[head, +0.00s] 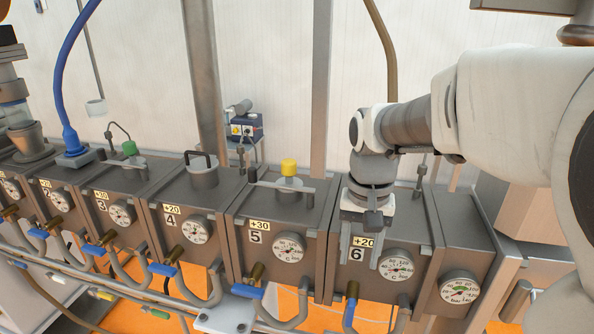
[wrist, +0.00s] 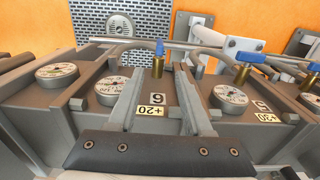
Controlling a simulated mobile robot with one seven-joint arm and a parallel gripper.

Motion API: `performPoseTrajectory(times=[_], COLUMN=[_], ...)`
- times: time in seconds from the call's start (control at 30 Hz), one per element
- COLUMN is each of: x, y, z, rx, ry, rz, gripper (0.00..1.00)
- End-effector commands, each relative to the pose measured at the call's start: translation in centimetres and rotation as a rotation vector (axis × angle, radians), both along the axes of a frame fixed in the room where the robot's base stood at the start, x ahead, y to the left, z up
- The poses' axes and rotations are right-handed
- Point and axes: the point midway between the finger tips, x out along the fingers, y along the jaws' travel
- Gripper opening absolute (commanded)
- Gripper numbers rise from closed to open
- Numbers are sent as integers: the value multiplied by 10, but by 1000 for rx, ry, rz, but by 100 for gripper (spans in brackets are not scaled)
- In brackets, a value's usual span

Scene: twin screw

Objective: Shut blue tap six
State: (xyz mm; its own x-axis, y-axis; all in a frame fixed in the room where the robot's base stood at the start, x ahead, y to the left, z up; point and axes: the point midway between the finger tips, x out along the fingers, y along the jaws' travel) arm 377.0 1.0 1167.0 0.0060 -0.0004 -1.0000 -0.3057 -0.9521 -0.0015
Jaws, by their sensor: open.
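Block six, labelled 6 and +20 (head: 362,247), is the rightmost numbered block in the head view. Its blue tap handle (head: 349,313) hangs below the label on a brass stem and points down toward the camera. In the wrist view tap six (wrist: 159,48) is at top centre, end-on, above its brass stem (wrist: 158,67). My gripper (head: 361,256) is open and empty in front of block six's label, above the tap and apart from it. In the wrist view its two fingers (wrist: 162,80) frame the label, with the tap beyond the tips.
Tap five (head: 247,291) is left of tap six, its handle lying sideways. Dial gauges (head: 396,266) sit right of the labels. A grey pipe (head: 285,318) runs along the front below the blocks. A yellow-capped fitting (head: 289,168) stands on block five.

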Motion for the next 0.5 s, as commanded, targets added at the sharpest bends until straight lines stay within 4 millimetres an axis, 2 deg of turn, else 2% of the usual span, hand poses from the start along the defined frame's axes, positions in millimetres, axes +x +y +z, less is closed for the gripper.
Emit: performPoseTrajectory(times=[0.17, 0.27, 0.5], x=[1, 1, 0], y=[0, 0, 0], z=[-12, -29, -81], rx=[-1, 0, 0], ry=[11, 13, 14], rz=[-5, -5, -4], gripper=[50, 50, 50])
